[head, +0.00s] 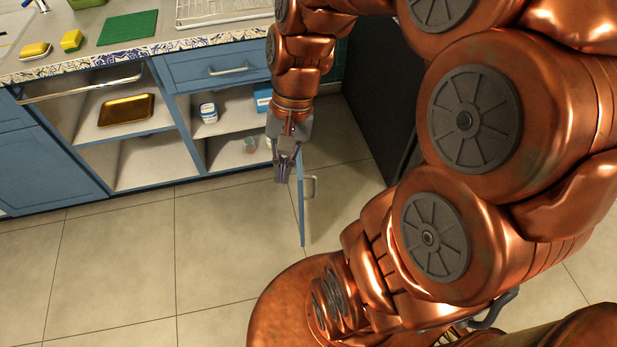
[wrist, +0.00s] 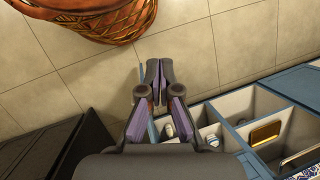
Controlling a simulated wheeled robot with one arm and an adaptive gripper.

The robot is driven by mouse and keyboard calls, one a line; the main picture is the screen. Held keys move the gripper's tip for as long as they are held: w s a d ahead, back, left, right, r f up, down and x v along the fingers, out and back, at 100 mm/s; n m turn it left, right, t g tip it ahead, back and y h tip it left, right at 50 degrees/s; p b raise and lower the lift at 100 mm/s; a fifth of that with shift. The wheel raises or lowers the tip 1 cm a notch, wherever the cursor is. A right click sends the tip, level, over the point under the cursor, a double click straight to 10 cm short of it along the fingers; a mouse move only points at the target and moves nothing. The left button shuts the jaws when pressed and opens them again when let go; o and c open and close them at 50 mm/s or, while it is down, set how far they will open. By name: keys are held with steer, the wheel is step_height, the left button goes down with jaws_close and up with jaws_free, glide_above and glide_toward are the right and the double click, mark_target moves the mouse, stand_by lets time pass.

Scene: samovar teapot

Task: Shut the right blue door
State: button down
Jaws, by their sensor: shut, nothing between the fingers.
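The right blue door (head: 301,205) stands swung out from the cabinet and shows almost edge-on in the head view. Its metal handle (head: 312,187) is on the right-hand face. The open compartment (head: 235,127) lies to the left of the door. My gripper (head: 281,178) is shut and empty, pointing down just left of the door, on its inner side. In the wrist view my gripper (wrist: 153,82) has its fingertips together, with a thin blue strip of the door (wrist: 142,76) close beside them. I cannot tell whether they touch.
The shelves hold a white jar (head: 208,112) and a blue box (head: 263,100). A golden tray (head: 126,110) lies in the open left section, below a metal bar (head: 85,90). A dark appliance (head: 375,90) stands right of the door. The tiled floor (head: 120,250) in front is clear.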

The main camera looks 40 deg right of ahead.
steer(key=w+d+f+m+t+y+b, duration=0.2)
steer(key=w+d+f+m+t+b, duration=0.15)
steer(key=d+f+m+b, duration=0.65)
steer(key=w+d+f+m+t+y+b, duration=0.25)
steer(key=w+d+f+m+b, duration=0.35)
steer(key=d+f, duration=0.8)
steer(key=m, duration=0.1)
glide_toward(310, 177)
steer(key=x, duration=0.4)
steer(key=shift+w+a+t+h, duration=0.15)
steer(key=shift+w+a, duration=0.1)
steer(key=shift+a, duration=0.35)
steer(key=shift+w+a+t+h, duration=0.15)
steer(key=shift+w+a, duration=0.15)
steer(key=shift+a, duration=0.35)
steer(key=shift+w+a+r, duration=0.1)
steer(key=shift+w+a, duration=0.35)
steer(key=shift+a, duration=0.2)
